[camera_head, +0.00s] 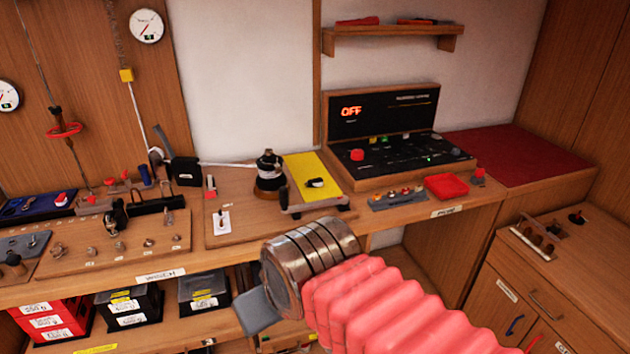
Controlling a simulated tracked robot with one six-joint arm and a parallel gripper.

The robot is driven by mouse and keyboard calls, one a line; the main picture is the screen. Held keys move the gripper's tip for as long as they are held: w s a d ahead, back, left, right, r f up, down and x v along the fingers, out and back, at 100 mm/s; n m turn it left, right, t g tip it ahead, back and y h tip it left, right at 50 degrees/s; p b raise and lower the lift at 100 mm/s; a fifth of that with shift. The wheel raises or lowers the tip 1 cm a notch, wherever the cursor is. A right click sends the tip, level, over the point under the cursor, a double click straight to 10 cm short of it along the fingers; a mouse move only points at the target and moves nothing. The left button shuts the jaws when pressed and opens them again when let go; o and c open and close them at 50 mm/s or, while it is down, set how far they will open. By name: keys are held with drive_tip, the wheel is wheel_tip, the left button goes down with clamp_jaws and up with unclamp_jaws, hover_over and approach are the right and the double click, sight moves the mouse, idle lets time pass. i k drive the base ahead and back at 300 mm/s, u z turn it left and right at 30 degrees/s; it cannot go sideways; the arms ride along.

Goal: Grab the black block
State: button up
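A black, block-shaped piece (185,171) with a small pale mark stands on the bench left of centre, beside a pale rod. A smaller black piece (314,183) with a white part lies on the yellow plate (310,167). I cannot tell for sure which one is the black block. My gripper (258,312) is in the lower middle, in front of the bench and apart from both pieces. Only one grey finger shows beyond its metal collar; the rest is hidden, so its opening cannot be seen.
A black-and-brass device (269,172) stands between the two black pieces. A control panel (385,150) reading OFF, a red tray (446,187) and a board with several knobs (120,245) occupy the bench. Red and black bins (130,307) sit below. The red mat (520,152) is clear.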

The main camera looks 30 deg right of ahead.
sight(309, 182)
drive_tip(key=i, duration=0.85)
drive_tip(key=u, duration=0.05)
